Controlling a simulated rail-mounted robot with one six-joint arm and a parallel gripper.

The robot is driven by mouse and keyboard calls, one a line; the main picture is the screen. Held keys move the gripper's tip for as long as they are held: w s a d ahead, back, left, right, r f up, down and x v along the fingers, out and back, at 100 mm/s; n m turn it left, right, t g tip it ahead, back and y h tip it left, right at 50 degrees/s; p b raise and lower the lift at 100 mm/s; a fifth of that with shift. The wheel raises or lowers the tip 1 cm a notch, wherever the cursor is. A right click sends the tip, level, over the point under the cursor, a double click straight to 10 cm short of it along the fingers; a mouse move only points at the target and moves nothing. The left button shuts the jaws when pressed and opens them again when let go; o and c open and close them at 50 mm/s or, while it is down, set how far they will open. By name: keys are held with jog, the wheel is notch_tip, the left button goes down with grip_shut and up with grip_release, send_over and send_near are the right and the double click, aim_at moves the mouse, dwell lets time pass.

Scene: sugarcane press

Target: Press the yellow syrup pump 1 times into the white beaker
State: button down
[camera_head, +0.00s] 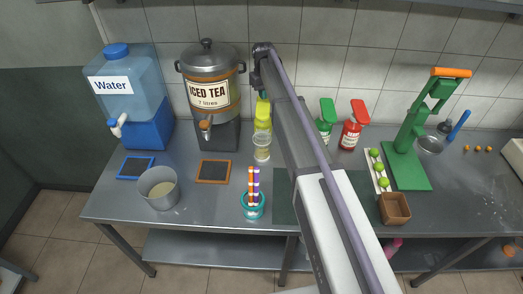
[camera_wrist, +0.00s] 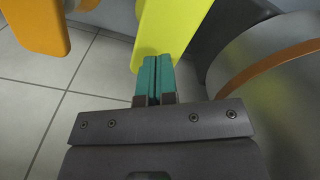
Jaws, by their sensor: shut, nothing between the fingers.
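The yellow syrup pump (camera_head: 263,124) stands near the back wall, right of the iced tea dispenser, partly hidden by my arm and gripper. The pale beaker (camera_head: 261,152) stands just in front of it. My gripper (camera_head: 263,94) points down at the top of the pump, shut and empty. In the wrist view its teal fingertips (camera_wrist: 157,62) are together against the picture of a flat yellow pump part (camera_wrist: 170,25). Whether they touch it, I cannot tell. The beaker's contents are not clear.
The iced tea dispenser (camera_head: 210,90) is close on the left. Green (camera_head: 325,122) and red (camera_head: 352,132) pump bottles stand to the right. An orange part (camera_wrist: 35,25) shows in the wrist view.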

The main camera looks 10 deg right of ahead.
aim_at(263, 103)
jog(key=shift+f, duration=0.15)
jog(key=shift+f+b, duration=2.45)
jog(key=shift+b, duration=0.1)
jog(key=shift+r, duration=0.2)
jog(key=shift+r+p, duration=2.4)
jog(key=shift+p, duration=0.2)
notch_tip(263, 103, up, 6)
jog(key=p, duration=0.6)
